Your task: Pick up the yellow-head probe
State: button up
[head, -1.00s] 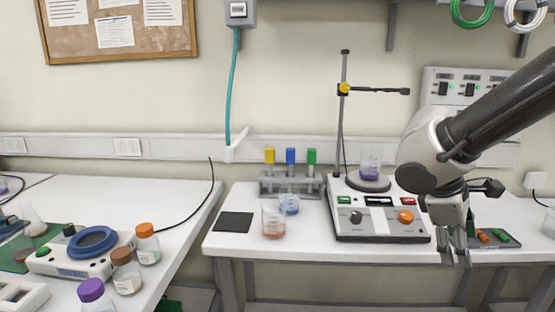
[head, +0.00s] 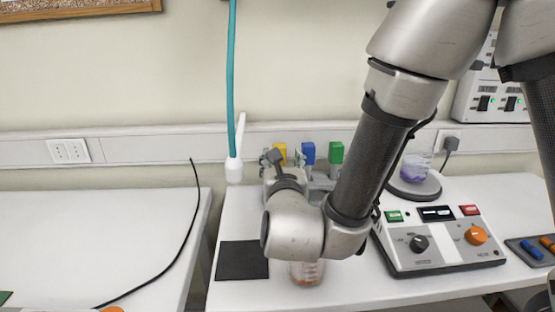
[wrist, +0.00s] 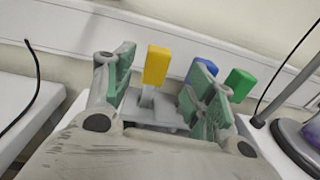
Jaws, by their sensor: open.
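The yellow-head probe (wrist: 156,66) stands upright in the grey rack (wrist: 175,121), between the two open fingers of my gripper (wrist: 160,88) in the wrist view. The fingers are apart, and I see no contact with the probe. In the head view the yellow head (head: 280,151) shows just behind my gripper (head: 285,158), partly hidden by it. The blue-head probe (head: 308,152) and green-head probe (head: 336,152) stand to its right in the rack. In the wrist view the right finger partly covers the blue head (wrist: 203,68).
A beaker with orange liquid (head: 306,273) stands below my arm. A black mat (head: 242,260) lies to the left. The control box (head: 440,245) with a purple beaker (head: 416,168) stands to the right. A teal hose (head: 232,80) hangs at the wall.

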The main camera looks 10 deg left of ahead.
aim_at(280, 145)
jog(key=shift+n+y, duration=0.4)
jog(key=shift+y, duration=0.1)
jog(key=x, duration=0.7)
jog(key=shift+w+r, duration=0.2)
jog(key=shift+w, duration=0.05)
jog(key=shift+c, duration=0.4)
grip_shut()
notch_tip(280, 145, up, 10)
jog(key=shift+r, duration=0.1)
